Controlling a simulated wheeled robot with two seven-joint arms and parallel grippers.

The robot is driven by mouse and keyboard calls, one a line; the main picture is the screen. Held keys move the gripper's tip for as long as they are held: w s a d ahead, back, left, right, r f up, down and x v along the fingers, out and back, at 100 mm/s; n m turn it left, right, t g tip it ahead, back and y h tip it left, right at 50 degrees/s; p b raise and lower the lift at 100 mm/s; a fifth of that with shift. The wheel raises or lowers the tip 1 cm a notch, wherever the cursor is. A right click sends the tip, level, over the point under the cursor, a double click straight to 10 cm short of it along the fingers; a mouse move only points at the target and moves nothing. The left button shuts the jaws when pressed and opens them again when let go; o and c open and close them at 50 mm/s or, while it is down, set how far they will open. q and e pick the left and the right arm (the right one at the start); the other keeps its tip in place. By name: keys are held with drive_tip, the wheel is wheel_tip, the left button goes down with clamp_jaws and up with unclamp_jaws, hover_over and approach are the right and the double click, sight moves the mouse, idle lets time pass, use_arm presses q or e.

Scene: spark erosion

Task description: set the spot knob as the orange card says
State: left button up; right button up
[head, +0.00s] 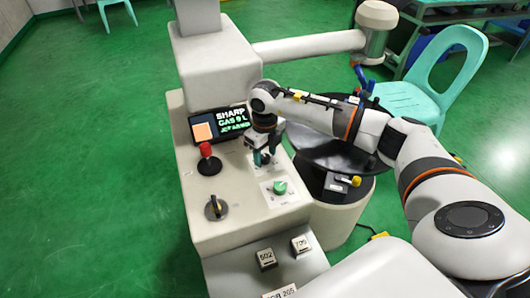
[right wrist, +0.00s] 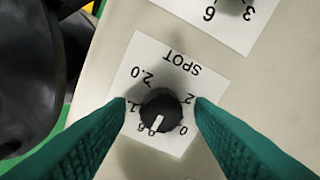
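The spot knob (right wrist: 160,109) is a black dial on a white plate marked SPOT, seen upside down in the right wrist view. Its white pointer aims down and slightly left, toward a partly covered figure. My right gripper (right wrist: 162,101) is open, one green finger on each side of the knob, with no clear contact. In the head view the right gripper (head: 262,157) points down at the console and hides the knob. The screen (head: 219,124) carries an orange square (head: 203,132) and bright text, including SHARP; a separate orange card is not clear. My left gripper is out of view.
A green knob (head: 280,187) lies just nearer on the console. A red-topped lever (head: 206,150) and a black rotary switch (head: 216,208) stand to the left. Blocks marked 502 (head: 266,259) and 705 (head: 301,245) sit on the front ledge. A round dark table (head: 335,155) is at right.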

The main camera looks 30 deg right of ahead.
sight(265, 156)
wheel_tip(265, 156, up, 12)
drive_tip(key=b, duration=0.1)
idle(0.5)
idle(0.5)
